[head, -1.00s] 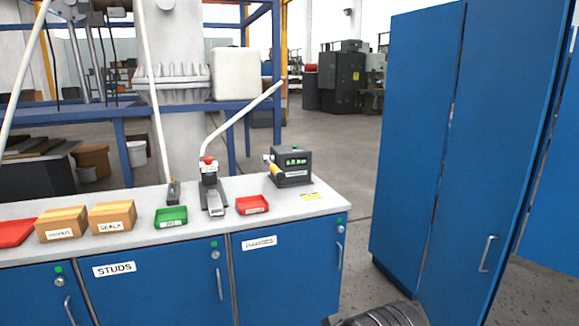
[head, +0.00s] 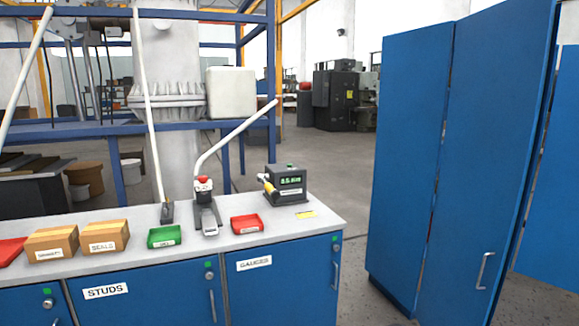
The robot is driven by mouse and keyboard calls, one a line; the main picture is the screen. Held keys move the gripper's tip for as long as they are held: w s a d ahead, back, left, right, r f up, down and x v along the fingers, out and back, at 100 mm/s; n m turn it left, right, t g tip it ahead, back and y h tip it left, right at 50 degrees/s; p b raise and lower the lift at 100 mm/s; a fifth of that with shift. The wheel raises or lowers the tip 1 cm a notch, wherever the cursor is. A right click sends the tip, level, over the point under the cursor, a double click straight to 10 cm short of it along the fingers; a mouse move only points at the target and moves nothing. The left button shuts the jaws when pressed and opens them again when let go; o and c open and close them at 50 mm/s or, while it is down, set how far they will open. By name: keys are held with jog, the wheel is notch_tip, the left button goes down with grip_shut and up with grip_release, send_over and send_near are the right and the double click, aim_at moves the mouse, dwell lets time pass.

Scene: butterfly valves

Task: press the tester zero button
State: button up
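The tester (head: 288,195) is a small dark grey box with a lit green display, near the right end of the grey bench top. A small green button (head: 290,165) shows on its top. I cannot read a zero label on it. A yellow-and-black handled part (head: 268,187) is at the tester's left side. The digits on the display are too small to read surely. My gripper is not in view.
A red tray (head: 247,225), a press-like stand with a red knob (head: 203,181), a green tray (head: 164,237) and cardboard boxes (head: 105,237) stand left of the tester. Blue cabinets (head: 470,150) stand at right, across a floor gap.

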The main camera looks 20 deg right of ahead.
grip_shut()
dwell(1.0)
